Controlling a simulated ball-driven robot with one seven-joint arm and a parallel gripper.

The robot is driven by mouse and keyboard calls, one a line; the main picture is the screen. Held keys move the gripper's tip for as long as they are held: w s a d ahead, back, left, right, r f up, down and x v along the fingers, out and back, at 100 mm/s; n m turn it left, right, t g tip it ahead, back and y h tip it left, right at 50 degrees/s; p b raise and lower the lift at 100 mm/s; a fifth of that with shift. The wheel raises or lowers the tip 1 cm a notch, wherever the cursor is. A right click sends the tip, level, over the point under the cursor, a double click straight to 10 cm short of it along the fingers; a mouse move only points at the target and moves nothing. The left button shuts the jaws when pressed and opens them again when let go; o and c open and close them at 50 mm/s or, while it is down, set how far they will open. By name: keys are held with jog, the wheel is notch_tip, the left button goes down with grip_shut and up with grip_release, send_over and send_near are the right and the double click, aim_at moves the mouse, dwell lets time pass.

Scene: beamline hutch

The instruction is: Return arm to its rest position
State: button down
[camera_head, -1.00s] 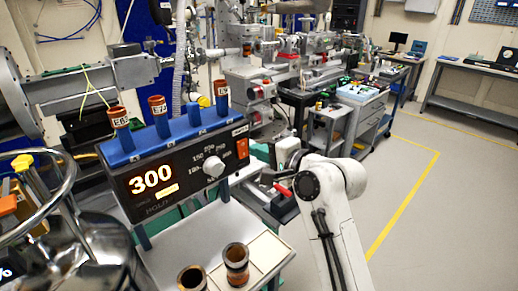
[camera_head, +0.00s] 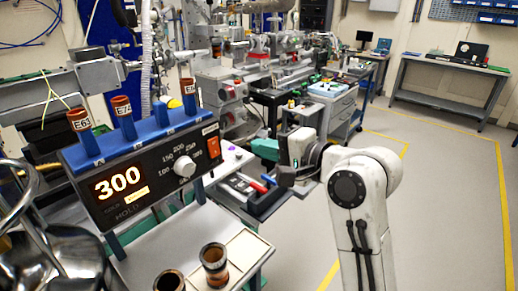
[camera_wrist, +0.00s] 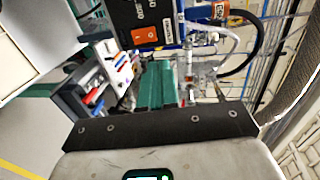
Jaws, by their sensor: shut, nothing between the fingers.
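My arm is white and bent, with its elbow large at the lower right of the head view. My gripper (camera_head: 286,178) is at the end of the folded forearm, left of the elbow, with its dark fingers small and partly hidden. It is shut and holds nothing. It appears in front of the bench with the tool tray, and I cannot tell the gap between them. In the wrist view, the dark bar of my gripper (camera_wrist: 160,127) crosses the lower part of the picture, with no object at it.
A black control box (camera_head: 150,175) reading 300, with brown-topped tubes in its blue rack (camera_head: 140,143), stands at left. Two brown jars, one (camera_head: 214,262) nearer the middle, stand on a pale surface in front. Open floor (camera_head: 440,200) lies to the right, before a grey workbench (camera_head: 440,75).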

jog(key=s+d+f+n+g+h, duration=0.15)
jog(key=s+d+f, duration=0.3)
jog(key=f, duration=0.45)
jog(key=s+d+f+h, duration=0.35)
jog(key=d+f, duration=0.25)
jog(key=f, duration=0.3)
jog(key=s+d+f+n+g+h, duration=0.1)
jog(key=s+d+f+h, duration=0.1)
jog(key=s+d+f, duration=0.5)
jog(key=s+d+f+n+g+h, duration=0.1)
jog(key=s+d+f+g+h, duration=0.1)
jog(key=s, duration=0.6)
jog(key=s+d+f+n+g+h, duration=0.1)
jog(key=s+d+f+n+g, duration=0.1)
jog(key=s+d+f, duration=0.3)
jog(key=s+d+f+n+g+h, duration=0.1)
jog(key=s+d+f, duration=0.3)
jog(key=s, duration=0.7)
notch_tip(320, 180, down, 2)
jog(key=shift+s+d+f+g+h, duration=0.1)
jog(key=shift+s+d+g+h, duration=0.1)
jog(key=shift+s+g+h, duration=0.4)
